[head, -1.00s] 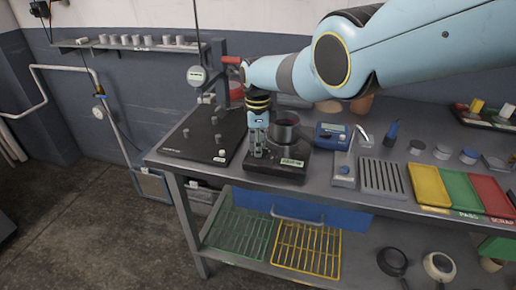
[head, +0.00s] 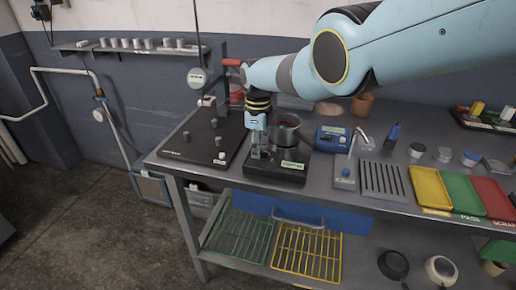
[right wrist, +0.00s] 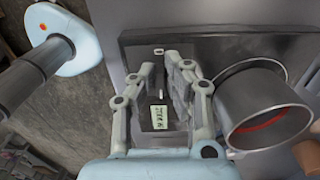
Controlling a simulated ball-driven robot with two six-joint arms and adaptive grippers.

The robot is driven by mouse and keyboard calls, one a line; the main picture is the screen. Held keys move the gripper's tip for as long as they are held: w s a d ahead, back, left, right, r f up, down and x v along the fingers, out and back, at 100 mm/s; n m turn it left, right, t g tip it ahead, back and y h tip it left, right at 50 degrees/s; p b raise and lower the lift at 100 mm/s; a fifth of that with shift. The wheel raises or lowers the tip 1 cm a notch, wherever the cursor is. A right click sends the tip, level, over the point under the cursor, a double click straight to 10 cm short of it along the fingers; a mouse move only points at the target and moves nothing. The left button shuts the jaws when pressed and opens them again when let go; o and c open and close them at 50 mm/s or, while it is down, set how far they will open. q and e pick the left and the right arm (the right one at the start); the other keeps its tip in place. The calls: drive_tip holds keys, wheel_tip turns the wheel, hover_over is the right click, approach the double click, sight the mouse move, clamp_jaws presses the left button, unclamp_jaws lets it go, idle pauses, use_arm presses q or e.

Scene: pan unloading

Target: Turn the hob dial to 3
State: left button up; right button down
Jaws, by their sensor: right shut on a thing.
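The black hob (head: 286,175) stands near the left part of the bench, with a small greenish label on its front edge. A dark round pan (head: 287,122) sits on it; in the right wrist view the pan (right wrist: 235,122) is metallic with a reddish inside. My right gripper (head: 260,154) points down at the hob's left side, beside the pan. In the right wrist view its fingers (right wrist: 165,88) are shut around the dial area. The dial is mostly hidden between them, and its setting cannot be read. My left gripper is not in view.
A black board (head: 195,150) with small pegs lies left of the hob. A blue device (head: 331,137) and a slotted grey tray (head: 382,179) are to the right. Yellow (head: 430,187), green (head: 462,192) and red (head: 492,196) trays lie further right. Wire racks are below.

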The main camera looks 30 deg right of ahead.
drive_tip(key=shift+w+r, duration=0.1)
drive_tip(key=c, duration=1.4)
unclamp_jaws()
wheel_tip(320, 180, up, 12)
drive_tip(key=shift+f, duration=0.1)
